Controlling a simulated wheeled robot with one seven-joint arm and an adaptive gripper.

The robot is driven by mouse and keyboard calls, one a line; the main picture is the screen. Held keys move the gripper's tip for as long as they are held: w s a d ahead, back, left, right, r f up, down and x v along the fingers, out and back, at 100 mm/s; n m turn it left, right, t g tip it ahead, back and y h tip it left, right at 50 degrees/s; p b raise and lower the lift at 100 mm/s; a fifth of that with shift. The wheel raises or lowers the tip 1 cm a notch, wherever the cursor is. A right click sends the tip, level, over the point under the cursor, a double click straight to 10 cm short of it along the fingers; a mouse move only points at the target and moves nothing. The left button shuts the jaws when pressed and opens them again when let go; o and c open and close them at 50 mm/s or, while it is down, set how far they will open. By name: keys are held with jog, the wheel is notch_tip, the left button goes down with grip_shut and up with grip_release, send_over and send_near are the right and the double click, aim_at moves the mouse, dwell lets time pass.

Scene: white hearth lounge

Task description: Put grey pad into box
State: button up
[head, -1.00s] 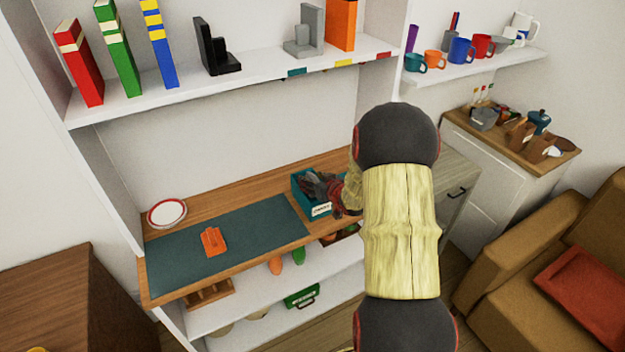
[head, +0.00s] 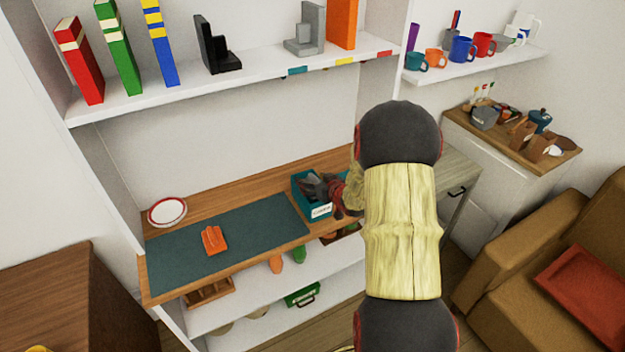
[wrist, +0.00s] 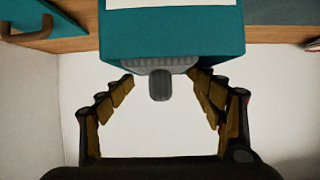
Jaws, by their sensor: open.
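The teal box (head: 320,211) with a white label stands at the right end of the green mat on the wooden desk. In the wrist view, the box wall (wrist: 170,35) fills the top middle. The grey pad (wrist: 150,64), ribbed with a dark grey knob, shows at the box's edge, between and just beyond my fingertips. Most of it is hidden by the box wall, and I cannot tell how deep it sits. My gripper (wrist: 160,80) is open, with a finger on each side of the pad. In the head view, my gripper (head: 325,187) is over the box and hides its inside.
An orange pad (head: 214,240) lies on the green mat (head: 265,222). A red-rimmed plate (head: 167,211) is at the back left. A shelf (head: 230,80) with books and bookends hangs above the desk. Shelves with other items are below. The mat's middle is clear.

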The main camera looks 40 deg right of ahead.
jog(key=v, duration=1.1)
jog(key=shift+s+r, duration=0.15)
jog(key=shift+s, duration=0.05)
jog(key=shift+a, duration=0.1)
